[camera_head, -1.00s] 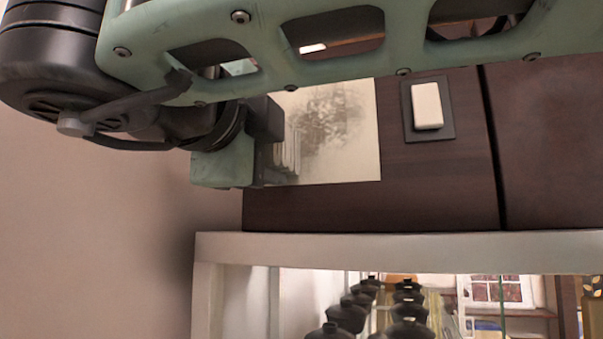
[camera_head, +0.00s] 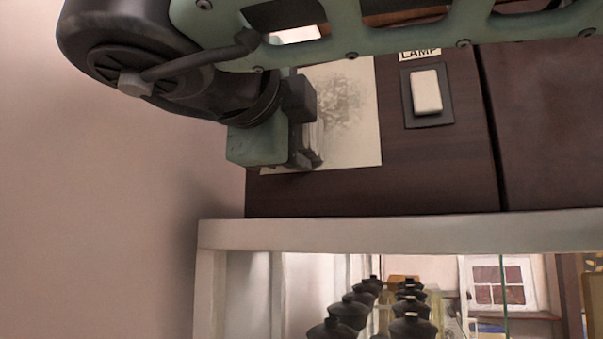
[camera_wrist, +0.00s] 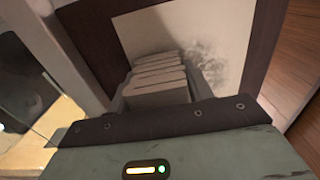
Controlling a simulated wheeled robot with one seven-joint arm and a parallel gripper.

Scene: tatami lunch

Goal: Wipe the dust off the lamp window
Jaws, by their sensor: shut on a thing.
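The lamp window is a cream panel (camera_head: 358,148) on the dark brown board, with a grey smudge of dust (camera_head: 345,100) over its upper middle and right. It also shows in the wrist view (camera_wrist: 222,22), where the dust lies right of the held thing. My gripper (camera_head: 308,140) is at the panel's left part and is shut on a pale grey ribbed thing (camera_wrist: 155,75), perhaps a folded cloth. That thing lies over or against the panel; I cannot tell whether it touches. My gripper hides the panel's left side, and my arm cuts off its top.
A dark plate with a white rocker switch (camera_head: 426,92) sits right of the panel, under a "LAMP" label (camera_head: 419,55). A white frame (camera_head: 400,233) runs below, with several dark lidded pots (camera_head: 347,312) behind it. A pinkish wall (camera_head: 130,200) is at left.

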